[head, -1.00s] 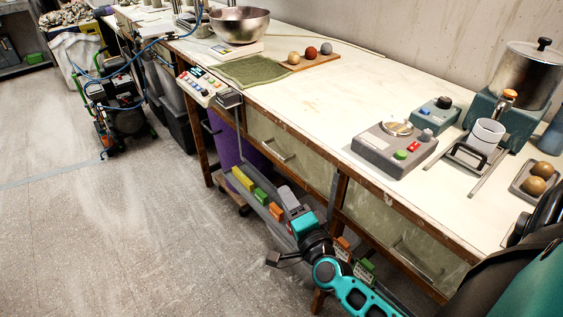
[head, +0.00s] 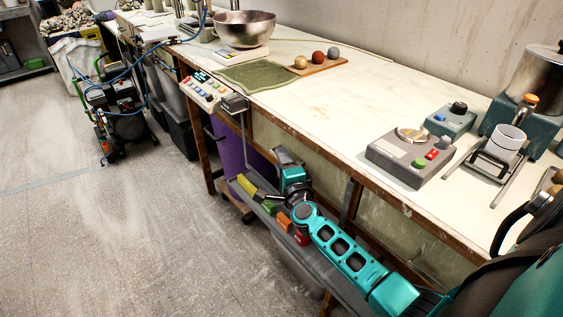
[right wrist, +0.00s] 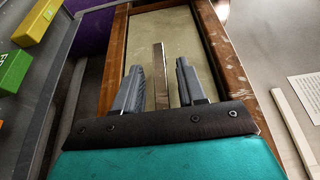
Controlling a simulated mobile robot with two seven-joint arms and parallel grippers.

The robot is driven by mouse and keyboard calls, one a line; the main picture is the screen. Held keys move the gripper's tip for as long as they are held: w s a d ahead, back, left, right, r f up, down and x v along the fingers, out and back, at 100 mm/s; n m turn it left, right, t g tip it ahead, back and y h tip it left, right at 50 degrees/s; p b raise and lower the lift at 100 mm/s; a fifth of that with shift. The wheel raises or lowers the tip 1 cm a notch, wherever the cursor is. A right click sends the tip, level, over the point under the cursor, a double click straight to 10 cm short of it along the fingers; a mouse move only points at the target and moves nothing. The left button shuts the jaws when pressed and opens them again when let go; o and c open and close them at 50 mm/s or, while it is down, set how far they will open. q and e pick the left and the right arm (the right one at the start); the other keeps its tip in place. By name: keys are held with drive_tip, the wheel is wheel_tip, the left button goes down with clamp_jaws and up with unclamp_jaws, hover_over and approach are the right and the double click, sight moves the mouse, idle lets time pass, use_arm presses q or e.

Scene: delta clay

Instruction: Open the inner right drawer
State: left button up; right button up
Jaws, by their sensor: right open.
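Two pale greenish drawer fronts sit under the white workbench. My right gripper (head: 284,156) is in front of the one nearer the middle of the head view (head: 322,178) and covers its handle there. In the right wrist view that drawer front (right wrist: 196,40) fills the brown wooden frame. Its metal bar handle (right wrist: 160,72) lies between the two grey fingers of my open right gripper (right wrist: 160,88), with gaps on both sides. The drawer looks closed. The other drawer front (head: 385,222) is farther right, partly behind my arm. My left gripper is not in view.
A grey rail shelf (head: 268,208) with coloured blocks runs low along the bench front, beneath my right arm. A control box (head: 204,92) juts from the bench edge at left. A grey scale (head: 408,155) stands near the edge.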

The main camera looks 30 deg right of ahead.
drive_tip(key=shift+w+d, duration=0.2)
drive_tip(key=shift+w, duration=0.35)
clamp_jaws()
